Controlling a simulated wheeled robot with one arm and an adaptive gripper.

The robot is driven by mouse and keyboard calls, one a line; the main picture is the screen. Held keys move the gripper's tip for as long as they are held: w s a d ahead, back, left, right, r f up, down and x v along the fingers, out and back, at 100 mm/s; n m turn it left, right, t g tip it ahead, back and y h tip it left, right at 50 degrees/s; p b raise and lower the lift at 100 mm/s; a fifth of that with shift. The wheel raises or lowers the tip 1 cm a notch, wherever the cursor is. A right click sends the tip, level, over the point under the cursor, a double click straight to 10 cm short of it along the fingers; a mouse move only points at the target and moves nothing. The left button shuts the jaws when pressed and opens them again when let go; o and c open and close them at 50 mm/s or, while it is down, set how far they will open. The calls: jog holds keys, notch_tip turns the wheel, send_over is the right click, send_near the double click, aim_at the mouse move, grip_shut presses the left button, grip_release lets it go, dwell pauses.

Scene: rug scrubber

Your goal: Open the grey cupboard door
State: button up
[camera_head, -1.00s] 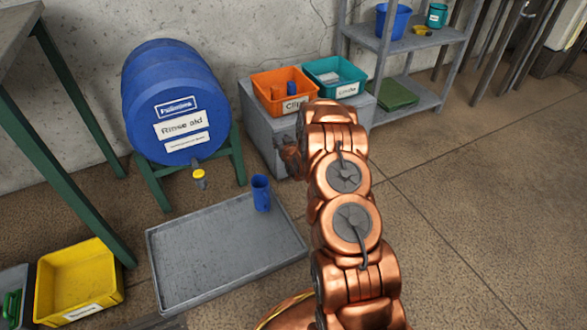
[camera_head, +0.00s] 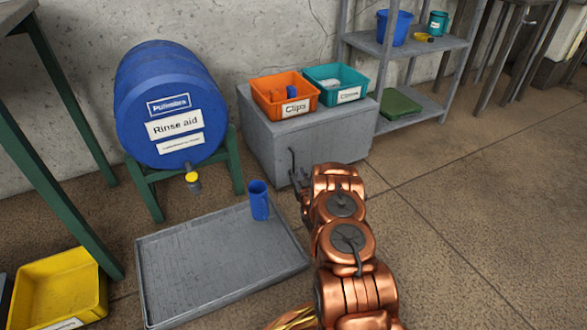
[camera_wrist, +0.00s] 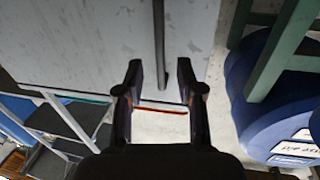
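The grey cupboard (camera_head: 260,136) is a low box against the wall, and its door looks shut. Its front fills the upper part of the wrist view (camera_wrist: 80,40). A dark upright bar handle (camera_head: 292,160) shows on the front, left of my arm. In the wrist view the handle (camera_wrist: 159,40) runs down from the top edge and ends between my fingertips. My gripper (camera_wrist: 160,75) is open, with one finger on each side of the bar's end and a gap to both. In the head view my arm hides most of the gripper.
Orange (camera_head: 285,95) and teal (camera_head: 338,86) bins sit on the cupboard. A blue drum (camera_head: 170,105) on a green stand is to the left. A grey tray (camera_head: 215,265) with a blue cup (camera_head: 259,200) lies in front. A shelf (camera_head: 415,45) stands right; the right floor is clear.

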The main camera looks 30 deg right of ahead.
jog(key=shift+b+x, duration=1.2)
jog(key=shift+x, duration=1.6)
jog(key=shift+f, duration=0.1)
grip_shut()
